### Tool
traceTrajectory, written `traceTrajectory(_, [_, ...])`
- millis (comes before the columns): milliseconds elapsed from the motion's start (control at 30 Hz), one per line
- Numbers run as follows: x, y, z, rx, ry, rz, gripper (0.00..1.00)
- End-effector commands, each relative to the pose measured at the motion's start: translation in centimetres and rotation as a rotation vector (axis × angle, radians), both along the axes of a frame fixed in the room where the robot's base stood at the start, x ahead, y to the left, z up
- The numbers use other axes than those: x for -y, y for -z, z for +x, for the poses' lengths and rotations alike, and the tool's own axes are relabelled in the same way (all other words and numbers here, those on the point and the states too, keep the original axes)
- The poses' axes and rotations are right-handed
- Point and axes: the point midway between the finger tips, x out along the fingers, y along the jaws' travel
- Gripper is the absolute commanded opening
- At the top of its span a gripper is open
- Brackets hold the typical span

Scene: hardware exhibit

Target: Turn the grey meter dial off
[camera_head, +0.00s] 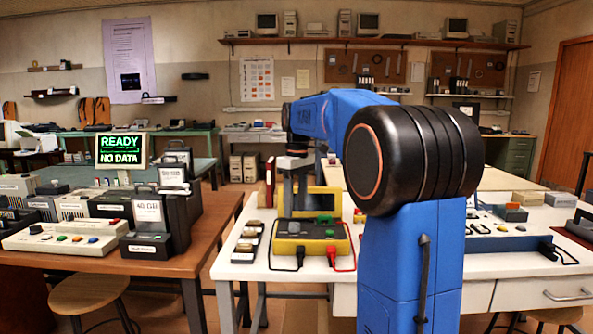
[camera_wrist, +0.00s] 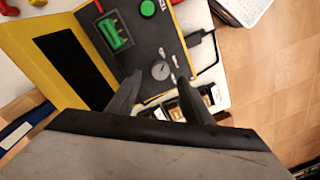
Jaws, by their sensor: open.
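The yellow meter (camera_head: 308,247) stands on the white table in the head view, with its dark control face up. In the wrist view its grey round dial (camera_wrist: 160,70) sits on the dark face, with small white marks beside it. My gripper (camera_wrist: 158,91) is open, with one dark finger on each side of the space just below the dial in the picture. The dial appears beyond the fingertips, and I cannot tell whether they touch it. In the head view my gripper (camera_head: 292,213) hangs over the meter, and the dial is too small to make out.
Black and red leads (camera_head: 333,256) come off the meter's front. Small dark trays (camera_head: 244,247) lie to its left, and also show below the dial in the wrist view (camera_wrist: 188,103). A green block (camera_wrist: 115,33) and green button (camera_wrist: 148,8) sit on the meter face.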

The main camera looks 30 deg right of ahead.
Motion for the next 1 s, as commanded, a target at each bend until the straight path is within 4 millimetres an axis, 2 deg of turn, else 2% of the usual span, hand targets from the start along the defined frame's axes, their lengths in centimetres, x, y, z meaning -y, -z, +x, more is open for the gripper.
traceTrajectory(300, [0.4,-6.4,0.2,0.001,0.0,-0.001,0.46])
traceTrajectory(533, [0.6,-10.4,0.3,0.001,0.0,-0.001,0.46])
traceTrajectory(733, [0.7,-12.3,0.3,0.001,0.0,0.0,0.46])
traceTrajectory(1000, [0.7,-12.8,0.3,0.0,0.0,0.0,0.46])
